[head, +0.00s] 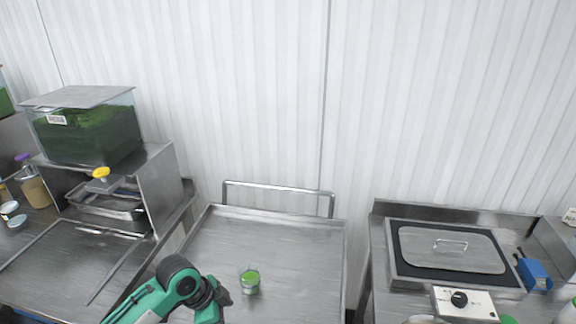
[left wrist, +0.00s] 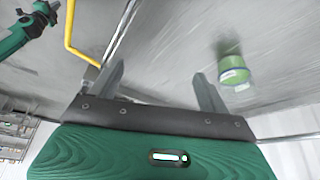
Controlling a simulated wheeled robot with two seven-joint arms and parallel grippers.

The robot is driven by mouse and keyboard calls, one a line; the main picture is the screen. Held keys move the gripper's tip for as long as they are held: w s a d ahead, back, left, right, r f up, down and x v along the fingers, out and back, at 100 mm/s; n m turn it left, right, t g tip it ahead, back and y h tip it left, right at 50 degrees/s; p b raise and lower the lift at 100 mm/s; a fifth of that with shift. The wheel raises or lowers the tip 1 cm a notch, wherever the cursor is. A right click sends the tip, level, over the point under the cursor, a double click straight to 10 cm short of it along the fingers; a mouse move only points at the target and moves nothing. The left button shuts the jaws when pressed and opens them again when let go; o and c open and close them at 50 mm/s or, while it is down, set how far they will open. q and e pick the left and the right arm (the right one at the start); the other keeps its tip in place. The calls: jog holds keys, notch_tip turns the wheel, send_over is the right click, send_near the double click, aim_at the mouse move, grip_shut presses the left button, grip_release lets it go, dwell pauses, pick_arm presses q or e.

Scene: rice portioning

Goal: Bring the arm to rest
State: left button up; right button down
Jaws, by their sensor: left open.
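My left arm, teal with black joints, comes in from the bottom left of the head view. My left gripper (head: 222,296) is low over the middle steel cart (head: 290,235), just left of a small clear cup (head: 250,287) with green contents. In the left wrist view my left gripper (left wrist: 158,85) is open, with nothing between its fingers. The cup (left wrist: 233,72) stands upright on the cart, outside the fingers and beyond the right one. My right gripper does not show in the head view.
A clear bin of green material (head: 85,135) stands on a steel shelf (head: 160,185) at left. A yellow-knobbed utensil (head: 102,180) is by the trays beneath it. A lidded griddle (head: 450,250) is on the right counter, beside a blue item (head: 533,273). The cart top is otherwise clear.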

pick_arm(q)
jog(key=s+d+f+n, duration=0.2)
jog(key=s+f+n, duration=0.1)
jog(key=s, duration=0.4)
jog(key=s+a+n+t+y, duration=0.1)
jog(key=s+a+n+y, duration=0.1)
jog(key=s+a+n, duration=0.5)
jog(key=s+a+n+t+y, duration=0.1)
jog(key=s+a+n+y, duration=0.15)
jog(key=s, duration=0.75)
notch_tip(320, 180, down, 30)
jog(key=s+a+f+g, duration=0.1)
jog(key=s+a+f, duration=0.1)
jog(key=s+f, duration=0.8)
jog(key=s+a+f+g, duration=0.1)
jog(key=s+a+f, duration=0.1)
jog(key=s+f, duration=0.7)
notch_tip(320, 180, down, 3)
jog(key=shift+s+r, duration=0.15)
jog(key=shift+s, duration=0.2)
jog(key=shift+a, duration=0.1)
